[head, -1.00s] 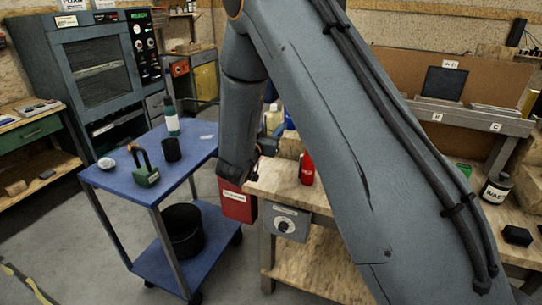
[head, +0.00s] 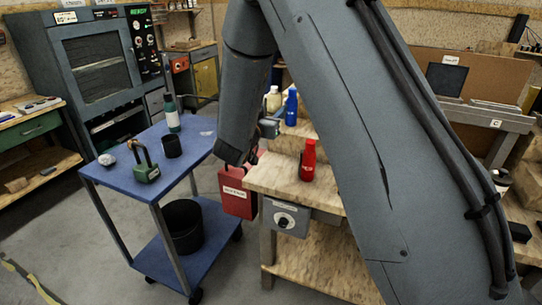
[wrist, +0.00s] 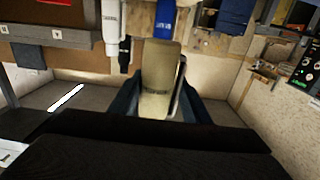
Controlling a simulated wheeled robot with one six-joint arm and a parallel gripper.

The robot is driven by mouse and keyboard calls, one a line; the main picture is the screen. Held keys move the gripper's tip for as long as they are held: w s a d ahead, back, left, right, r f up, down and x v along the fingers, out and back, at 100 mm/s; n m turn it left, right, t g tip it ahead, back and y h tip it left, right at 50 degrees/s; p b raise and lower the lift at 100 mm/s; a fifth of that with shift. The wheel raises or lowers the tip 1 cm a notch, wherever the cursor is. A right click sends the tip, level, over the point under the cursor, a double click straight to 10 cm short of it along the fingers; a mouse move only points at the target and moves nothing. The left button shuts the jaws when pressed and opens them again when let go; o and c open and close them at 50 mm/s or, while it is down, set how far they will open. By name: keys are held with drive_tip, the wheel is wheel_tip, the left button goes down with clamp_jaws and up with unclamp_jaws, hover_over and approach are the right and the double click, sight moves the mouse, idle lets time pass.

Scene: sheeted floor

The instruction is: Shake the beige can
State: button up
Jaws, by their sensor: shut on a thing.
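The beige can (wrist: 157,85) is between the fingers of my gripper (wrist: 160,108) in the wrist view, which looks upside down. My gripper is shut on the can, one dark finger on each side. In the head view my gripper (head: 269,128) is beside the wooden workbench, partly hidden by my arm. The beige can (head: 273,99) shows just above it, to the left of a blue bottle (head: 291,108). The can's lower part is hidden there.
A red bottle (head: 308,161) stands on the wooden workbench (head: 275,181). A red box (head: 237,194) is below my wrist. A blue cart (head: 118,174) at the left carries a green bottle, a dark cup and a padlock-like object.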

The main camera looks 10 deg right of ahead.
wheel_tip(320, 180, down, 5)
drive_tip(key=shift+w, duration=0.15)
drive_tip(key=r, duration=0.8)
drive_tip(key=shift+s, duration=0.2)
drive_tip(key=f, duration=0.8)
drive_tip(key=shift+w+f, duration=0.1)
drive_tip(key=shift+w, duration=0.15)
wheel_tip(320, 180, up, 7)
drive_tip(key=shift+s+r, duration=0.15)
drive_tip(key=shift+r, duration=0.05)
drive_tip(key=shift+s+r, duration=0.15)
drive_tip(key=f, duration=0.7)
drive_tip(key=shift+w+f, duration=0.3)
drive_tip(key=shift+f, duration=0.05)
wheel_tip(320, 180, up, 7)
drive_tip(key=shift+s+r, duration=0.1)
drive_tip(key=shift+s, duration=0.05)
drive_tip(key=shift+s+r, duration=0.15)
drive_tip(key=shift+r, duration=0.1)
drive_tip(key=f, duration=0.7)
drive_tip(key=shift+w+f, duration=0.3)
drive_tip(key=shift+f, duration=0.05)
drive_tip(key=shift+s+r, duration=0.1)
drive_tip(key=shift+r, duration=0.15)
